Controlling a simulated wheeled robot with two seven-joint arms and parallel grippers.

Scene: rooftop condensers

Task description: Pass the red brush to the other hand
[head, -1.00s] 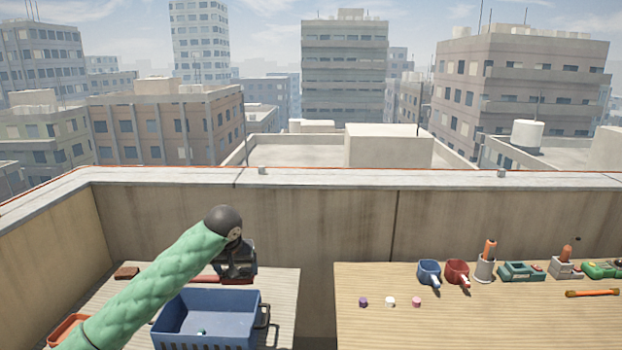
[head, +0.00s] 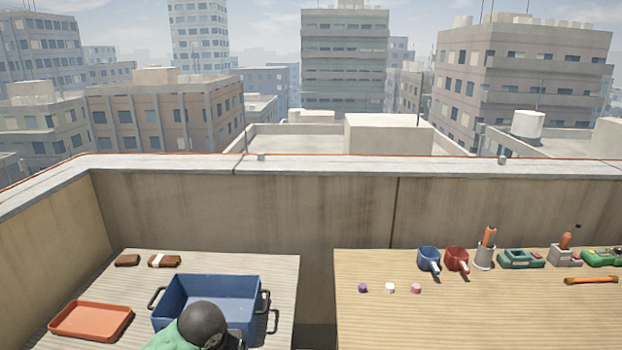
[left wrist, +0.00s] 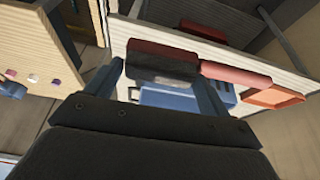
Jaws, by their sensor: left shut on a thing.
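In the left wrist view my left gripper (left wrist: 160,72) is shut on the red brush (left wrist: 236,75). Red parts and a dark grey band of the brush show across the fingers. In the head view my left arm's dark round joint (head: 204,322) is at the bottom edge, in front of the blue crate (head: 213,283). The arm hides the brush there and most of the gripper. My right gripper is in neither view.
The left table holds an orange tray (head: 91,320) and two brown blocks, one plain (head: 127,260) and one with a pale band (head: 165,261). A gap separates it from the right table (head: 450,320), whose front is clear. A blue scoop (head: 428,259) and red scoop (head: 457,259) stand there.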

